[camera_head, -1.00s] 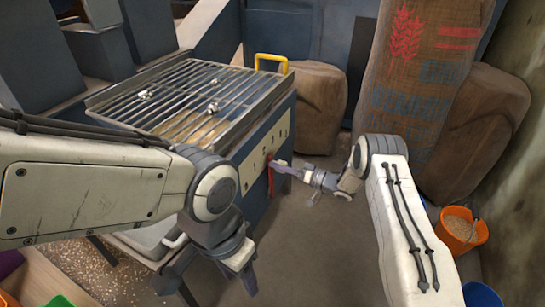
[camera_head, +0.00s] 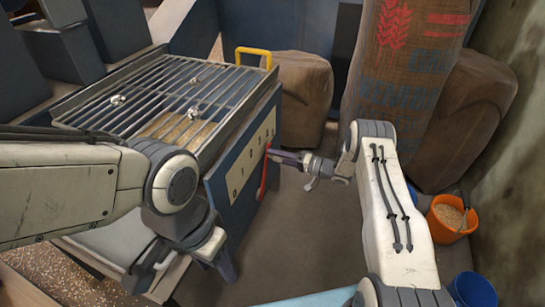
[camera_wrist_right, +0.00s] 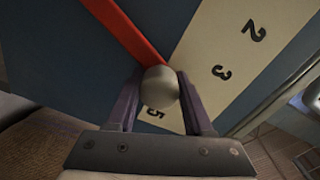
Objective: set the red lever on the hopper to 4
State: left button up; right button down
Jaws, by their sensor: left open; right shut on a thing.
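The hopper (camera_head: 215,188) has a pale number scale (camera_head: 240,166) on its side, with a red lever (camera_head: 263,180) in front of it. My right gripper (camera_head: 273,154) is shut on the lever's grey knob (camera_wrist_right: 160,86), with one finger on each side. In the right wrist view, 2 and 3 show to the upper right of the knob and 5 below it. The knob lies between 3 and 5 and covers the place where 4 would be. My left gripper (camera_head: 218,262) hangs empty and open low beside the hopper, away from the lever.
A metal grate (camera_head: 165,95) tops the hopper, with a yellow handle (camera_head: 253,53) behind. Large sacks (camera_head: 405,80) stand at the back right. An orange bucket (camera_head: 448,218) and a blue bucket (camera_head: 472,291) stand at right. The floor between my arms is mostly clear.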

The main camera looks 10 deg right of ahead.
jog(key=shift+f, duration=0.1)
jog(key=shift+c, duration=1.5)
grip_release()
jog(key=p+v, duration=0.3)
jog(key=v, duration=0.7)
jog(key=shift+d, duration=0.25)
jog(key=shift+s, duration=0.1)
